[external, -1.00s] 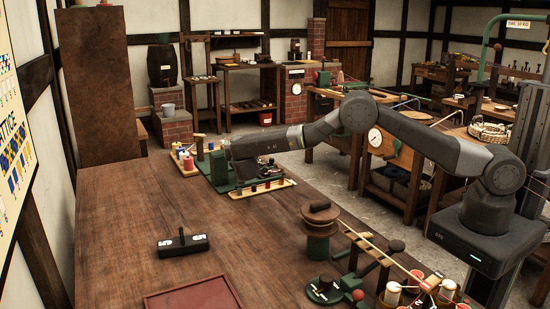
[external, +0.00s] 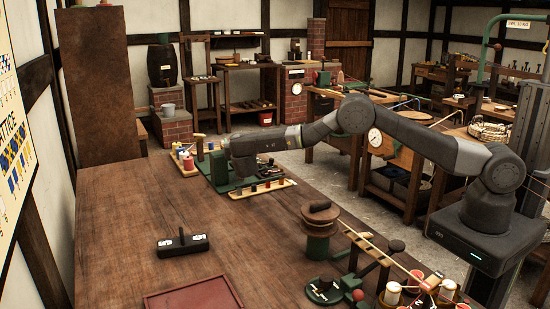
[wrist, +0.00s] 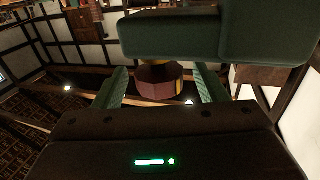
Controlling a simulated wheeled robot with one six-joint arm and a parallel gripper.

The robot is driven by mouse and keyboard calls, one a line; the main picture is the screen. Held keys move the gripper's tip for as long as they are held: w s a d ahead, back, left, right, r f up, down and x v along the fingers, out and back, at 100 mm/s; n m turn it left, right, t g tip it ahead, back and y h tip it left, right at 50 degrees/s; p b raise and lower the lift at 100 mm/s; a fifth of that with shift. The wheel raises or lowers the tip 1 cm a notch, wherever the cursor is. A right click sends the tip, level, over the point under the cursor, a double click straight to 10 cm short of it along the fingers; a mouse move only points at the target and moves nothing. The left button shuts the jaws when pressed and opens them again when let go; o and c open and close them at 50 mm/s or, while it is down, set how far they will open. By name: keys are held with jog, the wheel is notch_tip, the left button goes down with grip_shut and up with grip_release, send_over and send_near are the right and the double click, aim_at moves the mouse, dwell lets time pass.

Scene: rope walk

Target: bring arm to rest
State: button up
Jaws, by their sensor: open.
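My arm (external: 425,145) reaches from the right across the far part of the wooden bench. My gripper (wrist: 160,76) is open in the wrist view, with one green finger on each side. In the external view its tips are hidden behind or among the green fixture (external: 218,170) at the bench's far edge. A reddish-brown round piece (wrist: 160,80) shows between the fingers in the wrist view; I cannot tell whether they touch it. A large dark green block (wrist: 170,35) fills the view just above it.
A black block with a handle (external: 183,245), a red tray (external: 193,296) and a round wooden-topped green stand (external: 319,230) are nearer. The middle of the bench (external: 245,225) is clear.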

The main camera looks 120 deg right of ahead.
jog(key=b+v, duration=0.2)
jog(key=v, duration=1)
jog(key=p+x, duration=0.2)
jog(key=x, duration=1.1)
jog(key=shift+a+r+p, duration=0.1)
jog(key=shift+p, duration=0.2)
jog(key=shift+d, duration=0.2)
jog(key=shift+s+a+r+n+t+p, duration=0.1)
jog(key=shift+n+t+p, duration=0.65)
jog(key=shift+t, duration=0.45)
jog(key=n+t, duration=0.2)
jog(key=t, duration=0.1)
jog(key=shift+h, duration=0.3)
jog(key=n+t+b, duration=0.2)
jog(key=t, duration=0.1)
jog(key=shift+f+t+b, duration=0.3)
jog(key=shift+f+b, duration=0.05)
jog(key=shift+f, duration=0.05)
jog(key=n+t+y+b, duration=0.1)
jog(key=n+t+b, duration=0.1)
jog(key=b, duration=0.1)
jog(key=shift+a+r+t, duration=0.15)
jog(key=shift+a+t, duration=0.1)
jog(key=shift+t, duration=0.15)
jog(key=b+v, duration=0.2)
jog(key=v, duration=0.8)
jog(key=shift+r, duration=0.25)
jog(key=shift+s+a, duration=0.1)
